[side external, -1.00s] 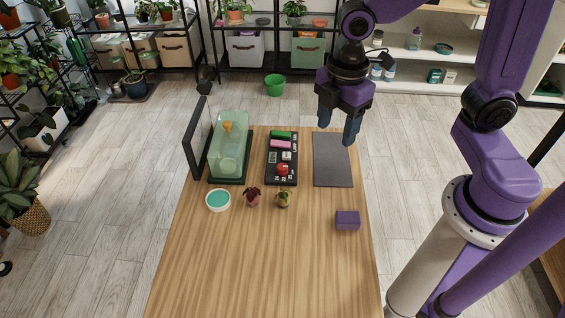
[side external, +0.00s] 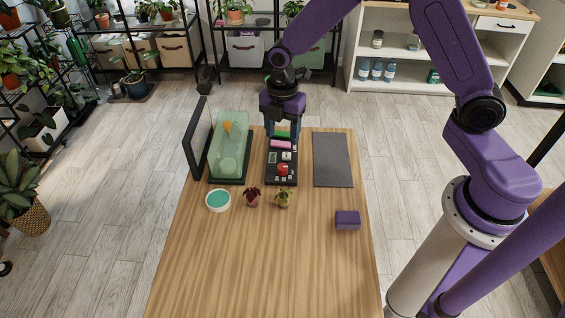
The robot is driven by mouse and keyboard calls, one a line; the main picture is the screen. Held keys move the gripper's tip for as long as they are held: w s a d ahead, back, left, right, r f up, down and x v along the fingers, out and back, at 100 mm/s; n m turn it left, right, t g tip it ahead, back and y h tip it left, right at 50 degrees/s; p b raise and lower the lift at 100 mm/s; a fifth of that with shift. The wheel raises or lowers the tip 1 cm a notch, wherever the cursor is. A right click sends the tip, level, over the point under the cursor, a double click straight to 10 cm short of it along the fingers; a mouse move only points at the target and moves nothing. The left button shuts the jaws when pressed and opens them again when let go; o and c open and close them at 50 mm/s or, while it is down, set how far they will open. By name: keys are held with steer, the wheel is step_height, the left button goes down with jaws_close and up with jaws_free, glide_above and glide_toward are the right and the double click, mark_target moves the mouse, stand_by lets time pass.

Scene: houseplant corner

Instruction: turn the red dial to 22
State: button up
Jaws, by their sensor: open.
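The red dial (side external: 283,169) sits on the near half of a black control panel (side external: 271,179) on the wooden table. The numbers around the dial are too small to read. The panel also carries a pink block (side external: 281,144), a green block (side external: 284,134) and small pale parts. My gripper (side external: 282,130) is open, pointing down over the far end of the panel, beyond the dial and apart from it. Its fingers partly cover the green block; I cannot tell whether they touch it.
A clear green case (side external: 230,150) with a dark upright screen (side external: 195,140) stands left of the panel. A grey mat (side external: 332,160) lies right. The table's front is clear.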

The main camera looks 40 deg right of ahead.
mark_target(283, 167)
step_height(283, 167, down, 12)
steer(key=shift+r, duration=0.1)
stand_by(0.4)
steer(key=shift+c, duration=0.3)
steer(key=c, duration=1)
